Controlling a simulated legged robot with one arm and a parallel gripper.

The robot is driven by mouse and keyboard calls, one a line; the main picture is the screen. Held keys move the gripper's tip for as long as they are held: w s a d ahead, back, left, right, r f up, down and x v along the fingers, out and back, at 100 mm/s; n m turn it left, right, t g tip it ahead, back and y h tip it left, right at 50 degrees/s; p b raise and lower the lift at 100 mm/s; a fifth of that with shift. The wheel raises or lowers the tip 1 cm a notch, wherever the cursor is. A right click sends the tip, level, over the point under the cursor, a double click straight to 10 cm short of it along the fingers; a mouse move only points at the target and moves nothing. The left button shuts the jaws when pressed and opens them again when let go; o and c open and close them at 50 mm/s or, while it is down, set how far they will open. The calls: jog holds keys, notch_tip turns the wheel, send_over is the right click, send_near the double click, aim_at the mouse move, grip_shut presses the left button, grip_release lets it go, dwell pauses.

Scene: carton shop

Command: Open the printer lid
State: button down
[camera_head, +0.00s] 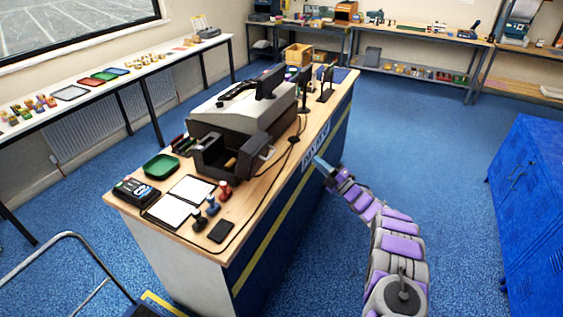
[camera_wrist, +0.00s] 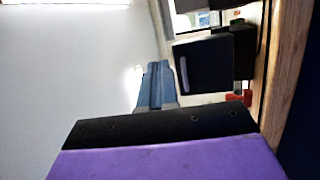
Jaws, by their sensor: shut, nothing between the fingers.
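The dark grey printer (camera_head: 210,160) stands on the wooden counter, in front of the cash register. Its top looks open, with a small tan thing inside. A grey flap that looks like its lid (camera_head: 256,154) stands tilted up on the printer's right side. In the wrist view a dark box-like part (camera_wrist: 203,65), probably this lid, shows right of the fingers. My gripper (camera_head: 319,161) is shut and empty, by the counter's right edge and apart from the printer. Its blue-grey fingers also show in the wrist view (camera_wrist: 156,85).
The counter (camera_head: 265,190) carries a cash register (camera_head: 235,108), black stands (camera_head: 326,85), a green tray (camera_head: 161,167), a card terminal (camera_head: 135,190), stamps (camera_head: 212,206) and a cable. Blue lockers (camera_head: 530,210) stand at the right. The blue floor between them is clear.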

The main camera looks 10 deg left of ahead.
jog(key=s+f+n+g+y, duration=0.2)
jog(key=s+f+n+g, duration=0.1)
jog(key=s+f, duration=0.1)
jog(key=n+g+y+b, duration=0.1)
jog(key=b, duration=0.2)
send_near(272, 152)
jog(key=f+x, duration=0.1)
jog(key=x, duration=0.5)
jog(key=shift+w+r, duration=0.15)
jog(key=shift+r, duration=0.05)
jog(key=a+r+p, duration=0.1)
jog(key=a+r+h, duration=0.1)
jog(key=r+g+h+p, duration=0.1)
jog(key=r, duration=0.1)
jog(key=shift+w+a+r+p, duration=0.15)
jog(key=shift+w+a+p, duration=0.15)
jog(key=shift+w+a, duration=0.1)
jog(key=shift+w+a+r, duration=0.15)
jog(key=shift+a+r, duration=0.05)
jog(key=shift+a, duration=0.15)
